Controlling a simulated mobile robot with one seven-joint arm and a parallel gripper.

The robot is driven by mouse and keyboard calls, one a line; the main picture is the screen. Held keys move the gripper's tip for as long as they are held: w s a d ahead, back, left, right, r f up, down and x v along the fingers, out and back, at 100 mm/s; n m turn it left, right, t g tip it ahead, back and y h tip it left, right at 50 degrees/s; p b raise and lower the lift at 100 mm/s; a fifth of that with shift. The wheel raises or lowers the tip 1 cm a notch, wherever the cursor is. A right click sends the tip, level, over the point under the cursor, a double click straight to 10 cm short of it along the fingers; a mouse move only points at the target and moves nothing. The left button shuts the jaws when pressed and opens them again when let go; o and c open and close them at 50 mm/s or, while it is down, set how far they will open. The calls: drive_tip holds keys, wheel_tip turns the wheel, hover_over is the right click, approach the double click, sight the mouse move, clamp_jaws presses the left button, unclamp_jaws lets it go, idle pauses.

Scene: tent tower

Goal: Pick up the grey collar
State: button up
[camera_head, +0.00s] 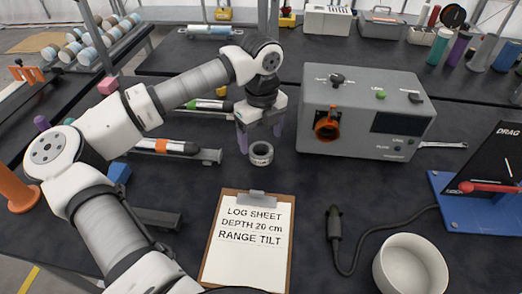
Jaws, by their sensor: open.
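The grey collar (261,149) is a short ring with dark lettering on its side, lying on the black table top just above the clipboard. Its hole faces up. My gripper (259,138) points down from the arm, its two purple fingers spread apart and empty. The fingers are above and behind the collar in this view. I cannot tell how much height is between the fingertips and the collar.
A grey instrument box (350,160) stands close to the right of my gripper. A clipboard (247,243) lies in front of the collar. Racks holding tubes (175,147) are to the left. A white bowl (411,268) and a black cable (370,236) lie front right.

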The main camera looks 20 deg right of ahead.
sight(261, 146)
wheel_tip(261, 146, down, 4)
drive_tip(key=shift+w+f+p, duration=0.1)
drive_tip(key=shift+p, duration=0.55)
drive_tip(key=shift+c, duration=0.4)
drive_tip(key=c, duration=1.1)
drive_tip(key=shift+o, duration=0.2)
wheel_tip(261, 146, up, 20)
drive_tip(key=b, duration=0.3)
drive_tip(key=shift+b, duration=0.35)
